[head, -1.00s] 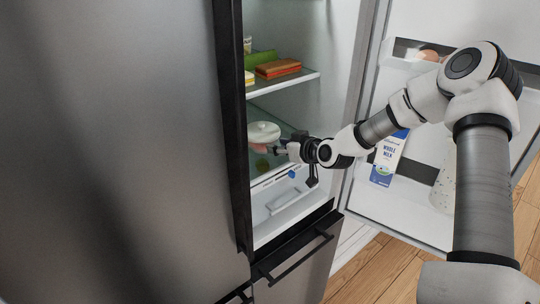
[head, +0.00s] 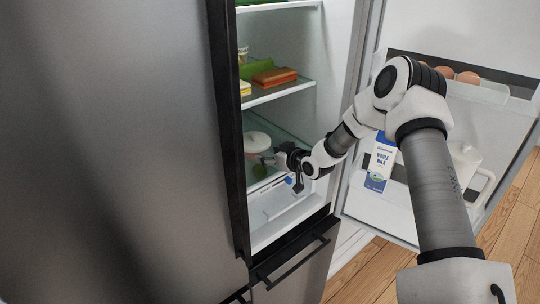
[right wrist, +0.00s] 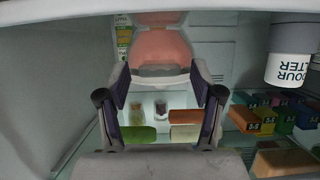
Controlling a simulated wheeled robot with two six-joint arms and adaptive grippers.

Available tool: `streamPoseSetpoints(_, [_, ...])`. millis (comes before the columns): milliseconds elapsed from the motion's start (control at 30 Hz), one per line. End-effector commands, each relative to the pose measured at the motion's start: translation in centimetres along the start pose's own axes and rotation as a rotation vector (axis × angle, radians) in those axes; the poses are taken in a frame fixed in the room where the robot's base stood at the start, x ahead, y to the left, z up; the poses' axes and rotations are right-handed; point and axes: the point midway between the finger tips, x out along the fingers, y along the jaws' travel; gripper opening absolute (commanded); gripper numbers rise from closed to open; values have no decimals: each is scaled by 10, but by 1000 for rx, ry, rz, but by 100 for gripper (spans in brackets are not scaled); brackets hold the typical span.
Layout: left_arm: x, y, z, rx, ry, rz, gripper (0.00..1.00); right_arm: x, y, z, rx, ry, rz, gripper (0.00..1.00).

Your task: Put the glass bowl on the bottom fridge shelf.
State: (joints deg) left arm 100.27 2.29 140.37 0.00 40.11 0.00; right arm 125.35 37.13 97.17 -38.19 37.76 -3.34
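The glass bowl (head: 257,143), with a pale round top and a pinkish body, is inside the open fridge in the head view. It is just above or on the bottom glass shelf (head: 259,180); I cannot tell whether it touches. My right gripper (head: 275,158) reaches in from the right, at the bowl's near right side. My left gripper is not in view.
An upper shelf (head: 285,92) holds an orange box (head: 274,76) above the bowl. The open door at right holds a milk carton (head: 380,163), a white pitcher (head: 464,165) and eggs (head: 468,77). A clear drawer (head: 285,205) is below the bottom shelf. The left door (head: 110,150) is closed.

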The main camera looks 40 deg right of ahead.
Motion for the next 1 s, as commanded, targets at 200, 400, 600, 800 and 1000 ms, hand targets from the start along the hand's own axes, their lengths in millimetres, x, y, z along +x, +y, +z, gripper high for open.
streamPoseSetpoints(200, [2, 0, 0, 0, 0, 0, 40, -8, 1, 0, 4, 1, 2, 66])
streamPoseSetpoints(400, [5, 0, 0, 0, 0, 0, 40, -53, 2, -2, 14, 5, 3, 66])
streamPoseSetpoints(600, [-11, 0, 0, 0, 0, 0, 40, -101, 0, -6, 14, 4, 0, 66])
streamPoseSetpoints(800, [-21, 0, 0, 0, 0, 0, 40, -119, 0, -3, 5, 2, 0, 66])
streamPoseSetpoints(1000, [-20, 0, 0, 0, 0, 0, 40, -120, 0, 0, 1, 0, -1, 66])
